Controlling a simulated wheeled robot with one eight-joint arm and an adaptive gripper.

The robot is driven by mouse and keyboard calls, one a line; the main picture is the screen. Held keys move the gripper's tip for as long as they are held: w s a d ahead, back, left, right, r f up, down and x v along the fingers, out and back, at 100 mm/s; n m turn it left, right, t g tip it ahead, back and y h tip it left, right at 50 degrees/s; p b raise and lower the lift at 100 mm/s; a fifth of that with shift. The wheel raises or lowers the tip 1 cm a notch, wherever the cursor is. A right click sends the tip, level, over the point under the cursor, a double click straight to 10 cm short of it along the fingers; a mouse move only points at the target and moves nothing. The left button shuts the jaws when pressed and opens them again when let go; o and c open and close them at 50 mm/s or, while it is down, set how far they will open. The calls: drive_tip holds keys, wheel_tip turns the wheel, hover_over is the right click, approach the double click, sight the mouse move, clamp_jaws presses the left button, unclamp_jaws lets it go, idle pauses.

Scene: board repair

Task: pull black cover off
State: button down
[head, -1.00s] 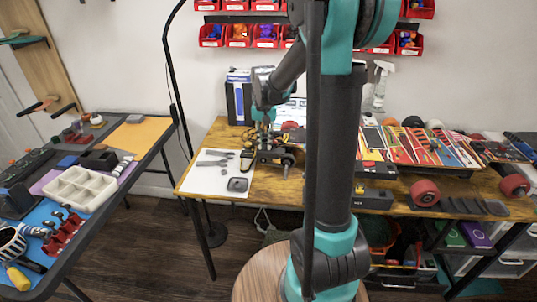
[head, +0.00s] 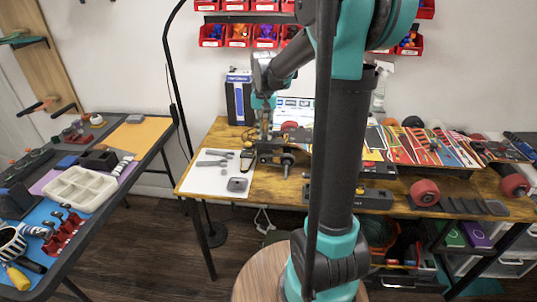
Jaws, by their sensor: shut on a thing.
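My gripper (head: 265,137) points down over the wooden workbench and is shut on a small dark part at the top of a dark assembly. I take this part to be the black cover; its outline is too small to make out against the fingers. The dark assembly (head: 277,153) has a round wheel (head: 287,160) at its right end and sits just right of a white sheet. I cannot tell whether the cover is apart from the assembly.
The white sheet (head: 213,188) holds grey tools and a dark grey square piece (head: 237,184). A dark block (head: 372,197) and a red wheel (head: 425,192) lie to the right. My arm hides the bench's middle.

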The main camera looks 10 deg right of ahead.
drive_tip(key=shift+r, duration=0.2)
drive_tip(key=shift+r, duration=3.35)
